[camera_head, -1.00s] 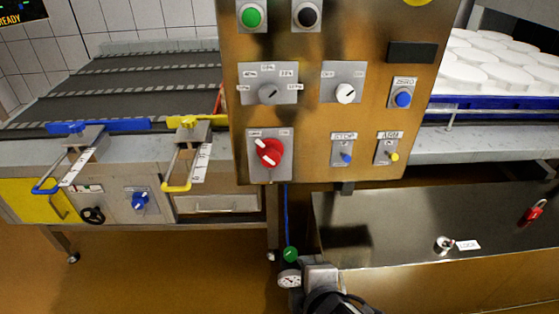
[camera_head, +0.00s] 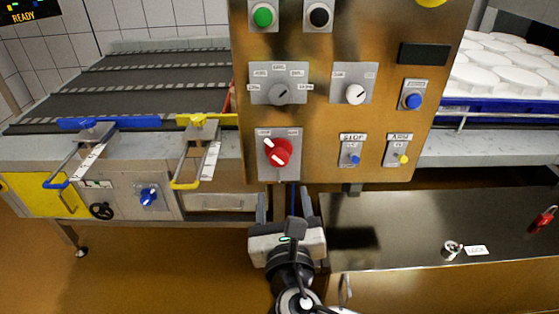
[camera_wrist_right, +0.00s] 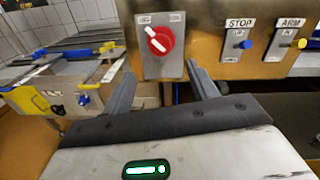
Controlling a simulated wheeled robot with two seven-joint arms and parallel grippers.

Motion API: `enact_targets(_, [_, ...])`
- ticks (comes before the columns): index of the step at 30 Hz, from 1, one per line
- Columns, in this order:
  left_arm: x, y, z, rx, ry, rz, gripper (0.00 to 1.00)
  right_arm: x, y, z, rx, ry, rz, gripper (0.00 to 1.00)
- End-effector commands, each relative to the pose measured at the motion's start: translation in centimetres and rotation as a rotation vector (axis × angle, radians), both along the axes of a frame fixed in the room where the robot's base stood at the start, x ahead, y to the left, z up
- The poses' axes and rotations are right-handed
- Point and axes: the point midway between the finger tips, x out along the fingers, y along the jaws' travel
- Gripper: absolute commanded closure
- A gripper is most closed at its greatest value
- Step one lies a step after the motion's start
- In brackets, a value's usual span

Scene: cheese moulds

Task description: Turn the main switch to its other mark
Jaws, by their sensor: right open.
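The main switch (camera_head: 278,152) is a red rotary knob with a white bar, on a grey plate low on the left of the brass-coloured panel. Its bar points to the upper left, towards the left of two small labels that I cannot read surely. It also shows in the right wrist view (camera_wrist_right: 159,41), ahead of the fingers. My right gripper (camera_head: 284,193) is open and empty just below the switch plate, fingers pointing up and towards the panel. In the wrist view its fingers (camera_wrist_right: 158,78) are spread below the knob, apart from it. My left gripper is not in view.
The panel (camera_head: 330,120) also carries a STOP switch (camera_head: 350,159), an ARM switch (camera_head: 400,158), two selectors above and push buttons. A steel bench (camera_head: 400,220) with a red padlock (camera_head: 543,218) is at the right. A conveyor (camera_head: 140,85) with blue and yellow clamps is at the left.

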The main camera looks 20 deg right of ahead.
Motion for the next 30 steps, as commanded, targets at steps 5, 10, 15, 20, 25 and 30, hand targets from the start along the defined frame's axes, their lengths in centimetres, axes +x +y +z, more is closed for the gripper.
enact_targets(5, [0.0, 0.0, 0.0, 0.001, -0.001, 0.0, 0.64, 4.1, -1.1, 0.2, 0.0, -0.003, -0.005, 0.41])
enact_targets(10, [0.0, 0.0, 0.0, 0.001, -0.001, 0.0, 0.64, 7.5, -1.9, 0.0, 0.001, -0.001, -0.003, 0.41])
enact_targets(15, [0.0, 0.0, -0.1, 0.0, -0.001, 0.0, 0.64, 9.9, -2.5, 0.0, 0.001, 0.0, -0.003, 0.41])
enact_targets(20, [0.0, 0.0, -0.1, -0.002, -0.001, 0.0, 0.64, 11.0, -2.7, 0.0, 0.003, 0.002, -0.001, 0.41])
enact_targets(25, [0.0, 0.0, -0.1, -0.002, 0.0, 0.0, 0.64, 11.3, -2.8, 0.0, 0.004, 0.002, -0.001, 0.41])
enact_targets(30, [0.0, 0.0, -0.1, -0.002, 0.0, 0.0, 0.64, 11.2, -2.8, 0.0, 0.004, 0.002, -0.001, 0.47])
